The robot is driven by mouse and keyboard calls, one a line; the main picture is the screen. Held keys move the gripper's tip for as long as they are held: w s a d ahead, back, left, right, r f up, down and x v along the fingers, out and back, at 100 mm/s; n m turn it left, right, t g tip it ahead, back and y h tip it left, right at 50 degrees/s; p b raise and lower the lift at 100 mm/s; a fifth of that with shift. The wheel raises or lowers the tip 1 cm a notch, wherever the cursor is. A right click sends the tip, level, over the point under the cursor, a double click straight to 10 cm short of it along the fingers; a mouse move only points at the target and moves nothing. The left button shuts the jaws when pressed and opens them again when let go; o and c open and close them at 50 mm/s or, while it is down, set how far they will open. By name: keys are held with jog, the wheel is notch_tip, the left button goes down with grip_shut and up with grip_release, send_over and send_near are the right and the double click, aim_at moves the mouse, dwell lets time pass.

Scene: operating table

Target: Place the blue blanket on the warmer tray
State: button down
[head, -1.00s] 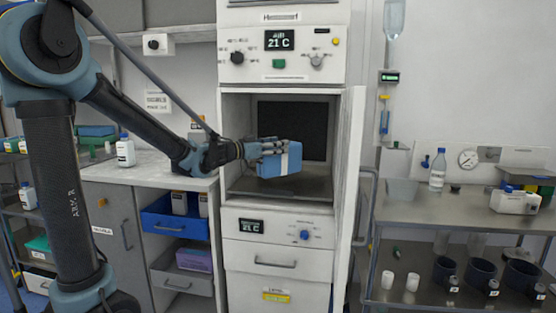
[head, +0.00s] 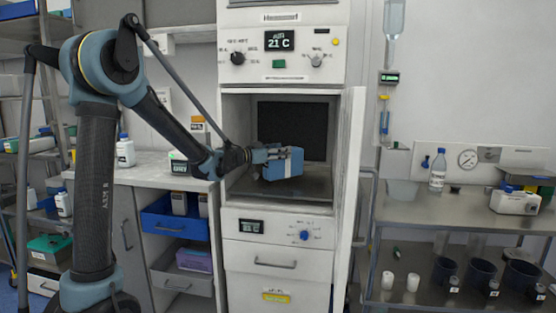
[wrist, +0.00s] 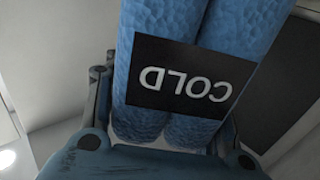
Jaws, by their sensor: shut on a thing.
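The blue blanket (head: 288,168) is a folded bundle inside the open middle compartment of the warmer cabinet. My gripper (head: 272,156) is shut on it, reaching in from the left. In the wrist view the blanket (wrist: 160,50) looks like two fuzzy blue rolls side by side, with a dark band reading COLD upside down. The warmer tray (head: 318,188) is the grey floor of the compartment. The blanket is over it, near its middle, and seems a little above it; I cannot tell for sure whether they touch.
The warmer's open door (head: 350,180) stands out on the right side of the compartment. A counter (head: 150,170) with a white bottle (head: 125,152) is on the left. A metal cart (head: 450,207) is on the right. The compartment's back is dark.

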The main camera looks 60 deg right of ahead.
notch_tip(320, 180, down, 2)
jog(key=shift+f, duration=0.25)
jog(key=shift+w+d+f, duration=0.1)
jog(key=shift+d+f, duration=0.1)
jog(key=shift+f, duration=0.05)
jog(key=c, duration=0.6)
grip_release()
jog(key=shift+f, duration=0.15)
jog(key=shift+w+a, duration=0.15)
jog(key=shift+a, duration=0.2)
jog(key=v, duration=1.1)
jog(key=shift+a, duration=0.15)
